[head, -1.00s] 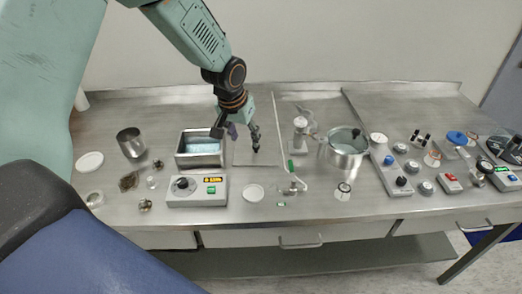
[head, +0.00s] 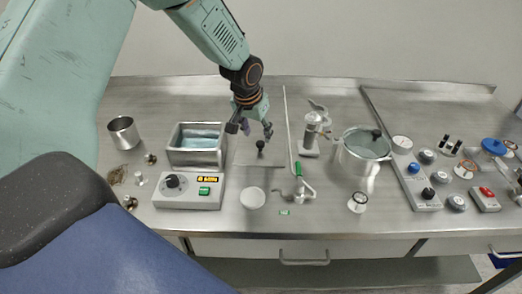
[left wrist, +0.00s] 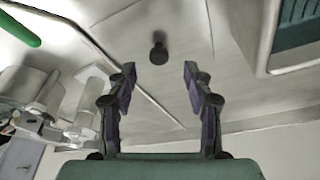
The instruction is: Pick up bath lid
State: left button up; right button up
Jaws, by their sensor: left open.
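The bath lid (head: 245,157) is a flat grey metal plate with a black knob, lying on the steel bench just right of the open bath (head: 178,156). In the left wrist view the knob (left wrist: 159,52) stands up from the plate, ahead of the fingertips and roughly centred between them. My left gripper (head: 250,130) is open and empty, above and slightly behind the knob in the head view. Its spread fingers (left wrist: 159,72) do not visibly touch the knob. The bath holds bluish water. My right gripper is not in view.
A control box (head: 187,188) stands in front of the bath. A thin rod rises right of the lid, near a metal stand (head: 310,135) and a glass-lidded pot (head: 362,158). A steel beaker (head: 124,133) stands left. A white disc (head: 252,198) lies in front.

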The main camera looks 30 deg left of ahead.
aim_at(261, 142)
pick_arm(q)
jog(key=x, duration=0.4)
jog(key=shift+d, duration=0.15)
jog(key=shift+w+f+b, duration=0.1)
jog(key=shift+f+b, duration=0.2)
jog(key=shift+f, duration=0.1)
jog(key=shift+c, duration=0.4)
grip_shut()
jog(key=shift+w+r, duration=0.1)
